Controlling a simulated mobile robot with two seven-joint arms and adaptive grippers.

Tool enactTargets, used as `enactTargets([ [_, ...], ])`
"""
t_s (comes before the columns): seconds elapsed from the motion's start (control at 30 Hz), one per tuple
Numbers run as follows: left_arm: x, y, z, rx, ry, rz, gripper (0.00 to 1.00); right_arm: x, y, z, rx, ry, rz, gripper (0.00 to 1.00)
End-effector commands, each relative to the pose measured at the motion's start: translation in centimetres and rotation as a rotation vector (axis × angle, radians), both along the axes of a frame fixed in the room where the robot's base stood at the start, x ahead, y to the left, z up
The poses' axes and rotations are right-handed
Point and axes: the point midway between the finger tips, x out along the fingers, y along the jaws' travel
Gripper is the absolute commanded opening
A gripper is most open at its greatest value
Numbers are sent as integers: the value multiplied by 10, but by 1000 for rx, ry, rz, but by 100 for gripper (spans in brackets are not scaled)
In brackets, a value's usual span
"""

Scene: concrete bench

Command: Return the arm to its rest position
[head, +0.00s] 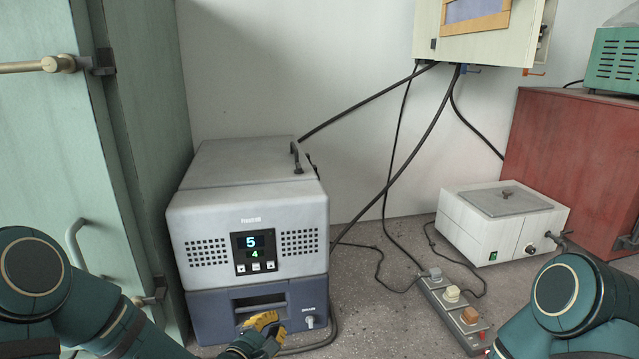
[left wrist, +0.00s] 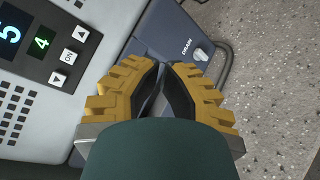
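My left arm (head: 75,305) comes in from the lower left. Its yellow-fingered left gripper (head: 264,320) is low in front of the blue-grey base of the grey machine (head: 250,215). The base's drain knob (left wrist: 199,54) is just beyond the tips; whether the gripper touches the machine I cannot tell. My right arm (head: 560,300) shows at the lower right, and its gripper is out of view.
A green cabinet (head: 75,130) stands close on the left, with a protruding handle. A power strip (head: 455,312), loose cables and a white box (head: 500,222) lie to the right. A red cabinet (head: 570,160) stands behind.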

Motion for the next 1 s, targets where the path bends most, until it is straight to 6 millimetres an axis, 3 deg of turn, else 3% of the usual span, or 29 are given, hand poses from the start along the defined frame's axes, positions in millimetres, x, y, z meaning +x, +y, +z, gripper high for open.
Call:
enactTargets([
  [0.03, -7, -5, -20, 104, 39, -28, 0, 0, 0, 0, 0, 0, 0, 47],
  [0.2, -36, -15, -83, 480, 155, -183, 0, 0, 0, 0, 0, 0, 0, 47],
  [0.5, -117, -29, -172, 1010, 276, -679, 0, 0, 0, 0, 0, 0, 0, 47],
  [0.73, -177, -33, -207, 1209, 263, -1081, 0, 0, 0, 0, 0, 0, 0, 47],
  [1.0, -200, -34, -216, 1257, 233, -1240, 0, 0, 0, 0, 0, 0, 0, 47],
])
